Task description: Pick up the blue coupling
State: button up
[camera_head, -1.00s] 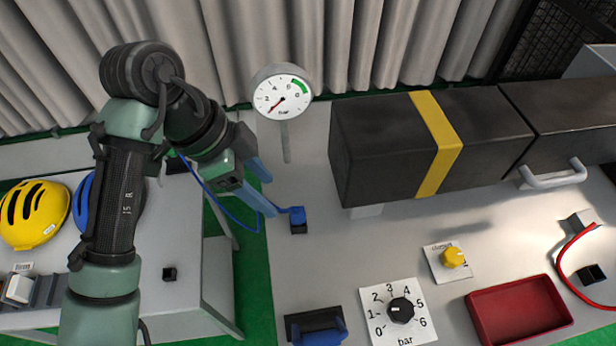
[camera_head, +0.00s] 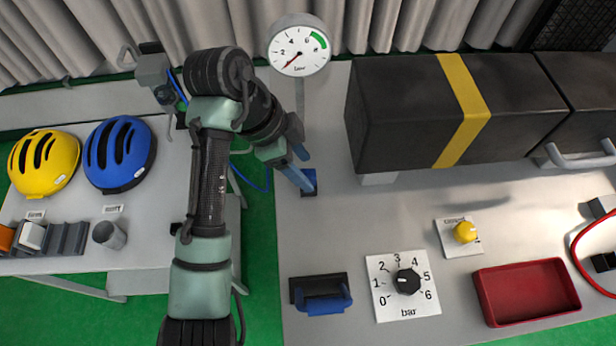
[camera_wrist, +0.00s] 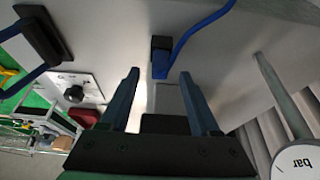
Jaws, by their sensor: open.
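The blue coupling (camera_head: 308,180) sits on a small black block near the left edge of the grey bench, partly hidden behind my fingers in the head view. In the wrist view the coupling (camera_wrist: 159,63) shows upright beyond my fingertips, roughly centred between them, with a blue hose (camera_wrist: 200,28) running off from it. My gripper (camera_head: 306,172) is open and empty, its fingers pointing toward the coupling. In the wrist view my gripper (camera_wrist: 158,75) has its two fingers apart with nothing between them; contact with the coupling cannot be told.
A pressure gauge (camera_head: 299,48) on a post stands behind the coupling. A large black box with a yellow band (camera_head: 465,110) stands to the right. A black holder with a blue handle (camera_head: 322,303), a bar dial (camera_head: 408,282) and a red tray (camera_head: 527,292) lie nearer.

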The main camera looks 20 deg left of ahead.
aim_at(308, 173)
jog(key=shift+x, duration=1.55)
grip_shut()
jog(key=shift+r, duration=0.2)
